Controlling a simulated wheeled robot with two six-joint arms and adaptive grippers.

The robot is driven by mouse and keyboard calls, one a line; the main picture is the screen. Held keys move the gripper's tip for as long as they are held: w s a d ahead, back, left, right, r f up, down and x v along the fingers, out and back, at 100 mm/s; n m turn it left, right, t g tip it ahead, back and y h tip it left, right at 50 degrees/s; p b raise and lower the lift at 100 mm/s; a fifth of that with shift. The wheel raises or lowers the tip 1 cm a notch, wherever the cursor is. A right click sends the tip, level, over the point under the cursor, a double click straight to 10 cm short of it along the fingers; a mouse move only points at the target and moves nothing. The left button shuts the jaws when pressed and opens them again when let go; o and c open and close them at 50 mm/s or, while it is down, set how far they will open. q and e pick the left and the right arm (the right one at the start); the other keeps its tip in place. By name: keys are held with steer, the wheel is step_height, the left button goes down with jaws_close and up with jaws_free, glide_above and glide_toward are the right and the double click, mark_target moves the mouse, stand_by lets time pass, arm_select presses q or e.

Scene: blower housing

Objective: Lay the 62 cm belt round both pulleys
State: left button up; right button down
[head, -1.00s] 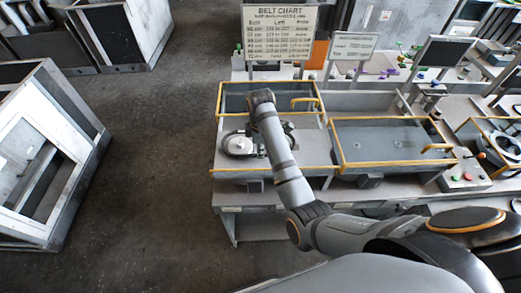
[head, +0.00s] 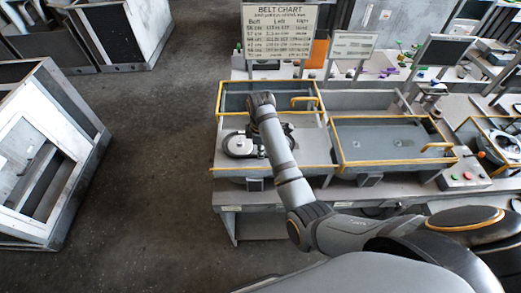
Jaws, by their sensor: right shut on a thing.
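My right arm reaches in from the lower right over the left bay of the bench. My right gripper (head: 263,108) is at its far end, pointing down, with its fingers mostly hidden by the wrist. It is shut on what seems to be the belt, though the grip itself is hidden. A pale round pulley (head: 240,145) sits in the bay, left of the forearm. A dark band, seemingly the belt (head: 224,139), curves round its left side. Its run to the right passes behind my arm. The second pulley is largely hidden there. My left gripper is out of view.
A yellow-edged guard (head: 232,86) stands at the back of the bay. A second yellow-edged bay (head: 390,143) lies to the right. The belt chart (head: 279,32) stands behind. A control box (head: 463,178) with buttons is farther right.

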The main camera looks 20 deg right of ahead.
steer(key=shift+f, duration=0.3)
steer(key=shift+f, duration=0.25)
stand_by(0.4)
steer(key=c, duration=1.4)
jaws_free()
steer(key=shift+r, duration=0.1)
steer(key=shift+r, duration=1.2)
